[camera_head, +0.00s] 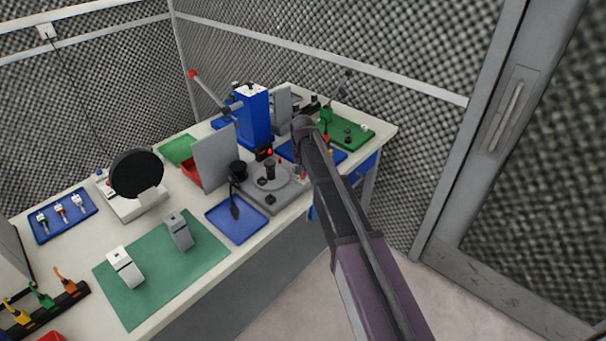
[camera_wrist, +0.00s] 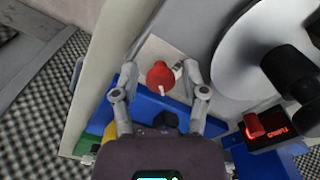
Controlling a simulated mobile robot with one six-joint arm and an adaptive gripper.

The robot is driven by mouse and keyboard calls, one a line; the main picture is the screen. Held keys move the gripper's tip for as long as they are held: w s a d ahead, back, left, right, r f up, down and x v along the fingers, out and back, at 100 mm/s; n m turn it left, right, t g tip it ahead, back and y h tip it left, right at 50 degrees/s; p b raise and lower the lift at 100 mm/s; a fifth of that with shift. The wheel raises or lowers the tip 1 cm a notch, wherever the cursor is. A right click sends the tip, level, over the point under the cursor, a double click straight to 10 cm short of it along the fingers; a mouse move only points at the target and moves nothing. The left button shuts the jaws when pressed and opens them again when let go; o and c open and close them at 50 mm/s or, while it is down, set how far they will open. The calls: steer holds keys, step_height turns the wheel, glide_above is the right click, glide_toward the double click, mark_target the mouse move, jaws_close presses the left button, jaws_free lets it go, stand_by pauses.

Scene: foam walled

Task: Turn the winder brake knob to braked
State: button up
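The winder (camera_head: 268,196) is a grey base with a pale round disc and black knobs, on the table right of the blue mat. In the wrist view its disc (camera_wrist: 240,58) fills the upper right. A red knob (camera_wrist: 160,75) with a white pointer sits near the base's corner; the pointer points down in the picture. I take it as the brake knob. My gripper (camera_wrist: 161,72) is open, one finger on each side of the red knob, with a small gap showing on both sides. In the head view my arm hides most of the gripper and the knob.
A red-lit display (camera_wrist: 280,124) with a smaller red knob (camera_wrist: 254,125) sits below the disc. Black knobs (camera_wrist: 289,68) rise on the right. A grey upright panel (camera_head: 214,158) and blue press (camera_head: 252,115) stand behind. A blue mat (camera_head: 236,221) lies left of the winder.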

steer(key=shift+w, duration=0.1)
stand_by(0.6)
steer(key=shift+n, duration=1.9)
steer(key=n, duration=0.9)
steer(key=shift+n, duration=0.3)
steer(key=n, duration=0.4)
steer(key=shift+n, duration=0.3)
step_height(320, 180, up, 14)
steer(key=p, duration=1.4)
steer(key=s+d+f+m+b, duration=0.1)
steer(key=s+d+m, duration=1.3)
steer(key=s+d, duration=0.5)
steer(key=shift+s+d+f, duration=0.2)
steer(key=shift+s+f, duration=0.05)
